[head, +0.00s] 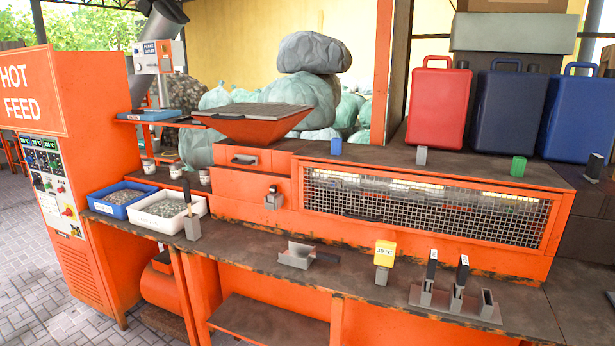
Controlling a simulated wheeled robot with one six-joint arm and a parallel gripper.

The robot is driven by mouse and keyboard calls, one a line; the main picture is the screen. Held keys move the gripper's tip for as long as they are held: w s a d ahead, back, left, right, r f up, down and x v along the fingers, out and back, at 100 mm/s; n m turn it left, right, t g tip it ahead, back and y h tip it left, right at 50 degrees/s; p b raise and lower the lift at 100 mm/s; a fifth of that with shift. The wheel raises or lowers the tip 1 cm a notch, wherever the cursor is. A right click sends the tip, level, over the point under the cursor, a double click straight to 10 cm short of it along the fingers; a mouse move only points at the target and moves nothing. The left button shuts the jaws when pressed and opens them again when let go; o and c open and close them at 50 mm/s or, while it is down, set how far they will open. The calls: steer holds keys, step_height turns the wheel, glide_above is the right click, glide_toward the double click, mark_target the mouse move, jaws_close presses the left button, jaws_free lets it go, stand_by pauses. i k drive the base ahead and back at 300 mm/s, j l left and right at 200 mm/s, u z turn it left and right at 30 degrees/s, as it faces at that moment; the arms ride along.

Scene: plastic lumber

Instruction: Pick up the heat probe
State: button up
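A yellow block with a white display reading about 30 °C (385,249) sits upright in a small grey stand (382,275) on the dark bench top. It looks like the heat probe; no other thing in view carries a temperature display in this form except the panel at the far left. Any part of it inside the stand is hidden. My gripper is not in view.
Right of it, a grey rack (470,308) holds black-handled tools. An orange machine with a mesh guard (424,207) rises behind. Bench between these is bare.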

mark_target(386, 250)
steer(key=i+j+z, duration=0.3)
steer(key=i+j, duration=1.1)
steer(key=j, duration=0.15)
